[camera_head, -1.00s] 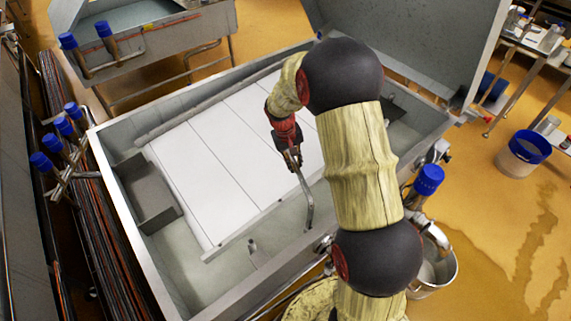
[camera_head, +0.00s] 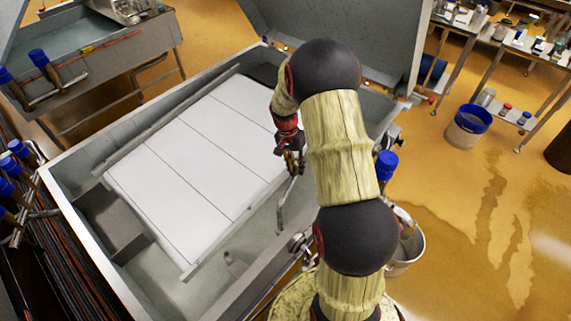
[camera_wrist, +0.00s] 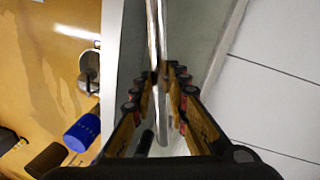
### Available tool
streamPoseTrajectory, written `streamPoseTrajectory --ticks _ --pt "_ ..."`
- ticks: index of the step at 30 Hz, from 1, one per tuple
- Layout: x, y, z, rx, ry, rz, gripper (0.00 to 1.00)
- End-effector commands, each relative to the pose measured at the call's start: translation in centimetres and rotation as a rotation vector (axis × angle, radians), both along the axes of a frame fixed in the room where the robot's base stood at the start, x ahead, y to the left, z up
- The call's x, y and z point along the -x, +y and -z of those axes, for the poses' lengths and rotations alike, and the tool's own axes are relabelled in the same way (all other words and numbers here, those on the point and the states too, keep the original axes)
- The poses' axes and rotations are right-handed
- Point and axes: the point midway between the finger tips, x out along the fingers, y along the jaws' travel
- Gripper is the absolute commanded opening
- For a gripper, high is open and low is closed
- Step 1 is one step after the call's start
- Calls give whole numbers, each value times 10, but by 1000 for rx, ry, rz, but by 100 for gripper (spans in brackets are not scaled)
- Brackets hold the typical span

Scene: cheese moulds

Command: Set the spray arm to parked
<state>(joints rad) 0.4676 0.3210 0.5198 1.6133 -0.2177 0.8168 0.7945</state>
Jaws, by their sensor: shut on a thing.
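The spray arm (camera_head: 281,212) is a thin bent metal tube at the right, near side of the open metal vat (camera_head: 62,190). Its lower end reaches down by the vat's near rim. My gripper (camera_head: 292,160) is shut on the tube's upper part, near the right end of the white slabs. In the wrist view the tube (camera_wrist: 154,30) runs between the two fingers of my gripper (camera_wrist: 160,75), which close around it. The tube's far end is out of the wrist view, and its mount is partly hidden.
White slabs (camera_head: 185,155) fill the middle of the vat. A grey box (camera_head: 112,222) sits at its left end. The raised lid (camera_head: 345,35) stands behind. A blue-capped valve (camera_head: 386,163) and a bucket (camera_head: 408,250) are at the right. A blue-rimmed bucket (camera_head: 468,127) stands on the floor.

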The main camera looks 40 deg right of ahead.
Motion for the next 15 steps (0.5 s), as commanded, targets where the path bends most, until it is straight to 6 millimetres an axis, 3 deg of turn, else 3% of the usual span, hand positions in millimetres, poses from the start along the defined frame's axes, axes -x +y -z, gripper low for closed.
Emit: streamPoseTrajectory --ticks 6,15 --pt "23 -11 -1 0 0 152 0" --pt "40 -15 -1 0 0 265 0"
